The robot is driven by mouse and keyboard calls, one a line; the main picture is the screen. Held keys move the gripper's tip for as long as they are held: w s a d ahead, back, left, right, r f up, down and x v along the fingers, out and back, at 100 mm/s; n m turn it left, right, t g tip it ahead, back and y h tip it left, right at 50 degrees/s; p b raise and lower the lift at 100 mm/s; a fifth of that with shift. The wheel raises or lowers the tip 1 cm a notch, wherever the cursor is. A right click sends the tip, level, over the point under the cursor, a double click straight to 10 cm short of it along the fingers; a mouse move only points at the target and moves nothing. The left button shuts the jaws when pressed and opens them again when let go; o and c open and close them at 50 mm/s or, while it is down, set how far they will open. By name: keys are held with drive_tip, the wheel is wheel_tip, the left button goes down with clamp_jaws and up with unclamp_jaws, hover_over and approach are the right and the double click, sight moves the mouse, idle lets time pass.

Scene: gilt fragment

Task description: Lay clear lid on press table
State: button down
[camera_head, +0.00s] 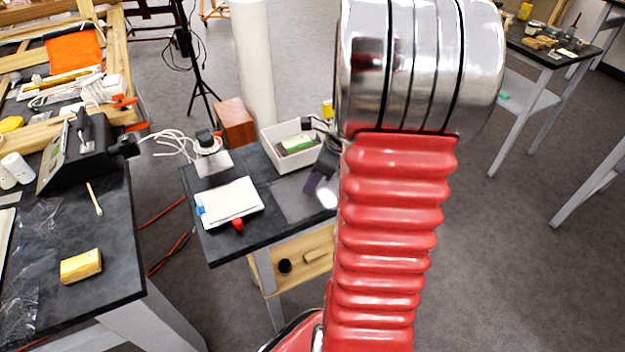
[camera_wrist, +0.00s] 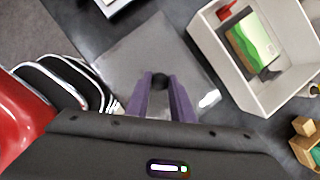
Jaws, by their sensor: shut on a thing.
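The clear lid (camera_wrist: 140,50) is a see-through square sheet with a small black knob (camera_wrist: 160,82) near its middle. My gripper (camera_wrist: 160,88) has purple fingers shut on that knob. In the head view, the lid (camera_head: 294,203) shows as a pale square over the dark-topped press table (camera_head: 258,236), and my gripper (camera_head: 318,182) is at its far right part. My red arm hides the table's right side. I cannot tell whether the lid touches the table top or is slightly above it.
A white open box (camera_head: 270,148) with a green item stands just behind the lid. A white pad (camera_head: 230,200) with blue tape and a small red knob (camera_head: 238,224) lie to the left. A reddish wood block (camera_head: 235,122) is at the back.

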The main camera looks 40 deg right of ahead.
drive_tip(key=c, duration=1.5)
unclamp_jaws()
drive_tip(key=shift+c, duration=0.2)
drive_tip(key=v, duration=1.2)
drive_tip(key=s+a+r+n, duration=0.2)
drive_tip(key=a+n, duration=0.8)
drive_tip(key=s+a+r+n+t+h, duration=0.1)
drive_tip(key=a+r+n, duration=0.1)
drive_tip(key=a+n, duration=0.8)
drive_tip(key=s+a+r+n+h, duration=0.1)
drive_tip(key=s+a+r+n, duration=0.1)
drive_tip(key=a+n, duration=0.8)
drive_tip(key=shift+s+t, duration=0.3)
drive_tip(key=shift+t, duration=0.1)
